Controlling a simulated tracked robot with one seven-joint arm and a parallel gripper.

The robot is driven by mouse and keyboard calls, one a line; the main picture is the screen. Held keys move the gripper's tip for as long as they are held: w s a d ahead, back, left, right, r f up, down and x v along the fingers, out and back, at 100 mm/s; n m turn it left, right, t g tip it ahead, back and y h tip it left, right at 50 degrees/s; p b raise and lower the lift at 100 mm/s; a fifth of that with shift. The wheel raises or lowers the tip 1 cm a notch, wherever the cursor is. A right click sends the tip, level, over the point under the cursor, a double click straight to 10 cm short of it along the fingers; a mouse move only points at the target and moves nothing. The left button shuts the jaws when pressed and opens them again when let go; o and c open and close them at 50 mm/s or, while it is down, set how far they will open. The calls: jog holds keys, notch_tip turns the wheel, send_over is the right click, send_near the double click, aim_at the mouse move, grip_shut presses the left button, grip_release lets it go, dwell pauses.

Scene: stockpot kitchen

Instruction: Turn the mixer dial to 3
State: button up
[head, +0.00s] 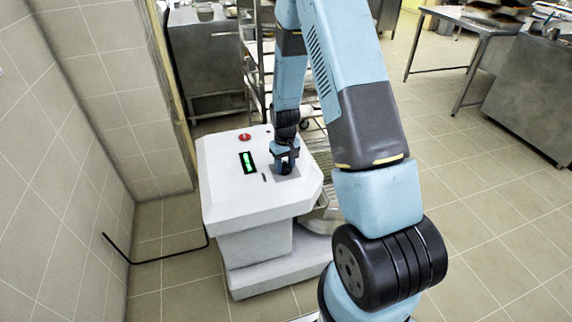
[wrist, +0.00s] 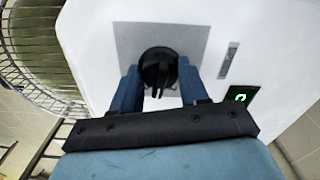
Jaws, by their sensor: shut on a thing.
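The mixer (head: 232,190) is a white machine with a flat top, standing left of centre in the head view. My gripper (head: 286,166) points down at the grey plate on its top. In the wrist view the round black dial (wrist: 158,66) sits on the grey square plate (wrist: 128,45), between the two blue fingers of my gripper (wrist: 159,85). The fingers are shut on the dial, one at each side.
A red button (head: 244,137) is on the mixer's top behind the display. A wire guard over a bowl (wrist: 35,50) shows at the left of the wrist view. A tiled wall (head: 60,170) stands at left. Open floor (head: 480,210) lies at right, with a steel table (head: 470,25) beyond.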

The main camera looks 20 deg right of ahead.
aim_at(285, 162)
jog(key=shift+w+r+m, duration=0.1)
jog(key=shift+w+m, duration=0.1)
jog(key=shift+m, duration=1.7)
jog(key=o, duration=1.1)
jog(key=shift+s, duration=0.1)
jog(key=shift+c, duration=0.2)
notch_tip(285, 162, up, 14)
jog(key=shift+f, duration=0.2)
